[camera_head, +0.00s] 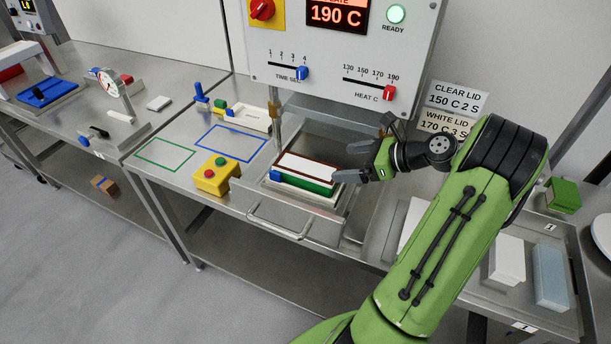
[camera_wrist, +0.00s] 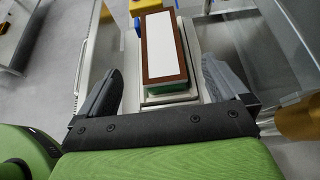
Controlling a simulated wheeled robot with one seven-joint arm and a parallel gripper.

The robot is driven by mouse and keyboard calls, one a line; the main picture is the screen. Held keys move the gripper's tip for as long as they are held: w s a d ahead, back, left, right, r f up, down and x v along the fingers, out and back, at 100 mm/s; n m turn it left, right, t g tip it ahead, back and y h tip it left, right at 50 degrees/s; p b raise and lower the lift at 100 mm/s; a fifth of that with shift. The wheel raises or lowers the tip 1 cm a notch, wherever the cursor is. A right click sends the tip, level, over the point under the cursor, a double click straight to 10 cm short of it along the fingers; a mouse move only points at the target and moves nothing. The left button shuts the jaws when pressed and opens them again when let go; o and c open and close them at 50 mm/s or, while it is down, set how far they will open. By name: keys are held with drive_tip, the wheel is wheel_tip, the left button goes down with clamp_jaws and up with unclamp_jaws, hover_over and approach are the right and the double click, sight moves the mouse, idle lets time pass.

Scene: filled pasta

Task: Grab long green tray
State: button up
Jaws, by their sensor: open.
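The long green tray (camera_head: 306,187) sits in the pulled-out metal drawer of the press. Its green side shows under a brown-rimmed white top (camera_head: 308,167), and a blue part (camera_head: 275,175) is at its left end. In the wrist view the brown-rimmed top (camera_wrist: 160,45) points away from me, with a strip of green (camera_wrist: 168,89) at its near end. My gripper (camera_head: 348,166) is open and empty at the tray's right end. In the wrist view my gripper's dark fingers (camera_wrist: 162,70) stand apart on either side of the tray's near end, not visibly touching it.
The drawer's handle (camera_head: 278,222) juts out in front. The heat-seal press (camera_head: 340,55) hangs above and behind. A yellow two-button box (camera_head: 216,176) stands left of the drawer. Blue (camera_head: 231,143) and green (camera_head: 165,156) outlines on the bench are empty. White and pale blue boxes (camera_head: 551,276) are at the right.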

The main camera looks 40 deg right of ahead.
sight(308, 167)
drive_tip(key=b+x, duration=0.2)
drive_tip(key=x, duration=0.9)
drive_tip(key=shift+f+b, duration=0.1)
drive_tip(key=shift+b, duration=0.3)
drive_tip(key=shift+s+d, duration=0.1)
drive_tip(key=shift+c, duration=1)
drive_tip(key=c, duration=0.9)
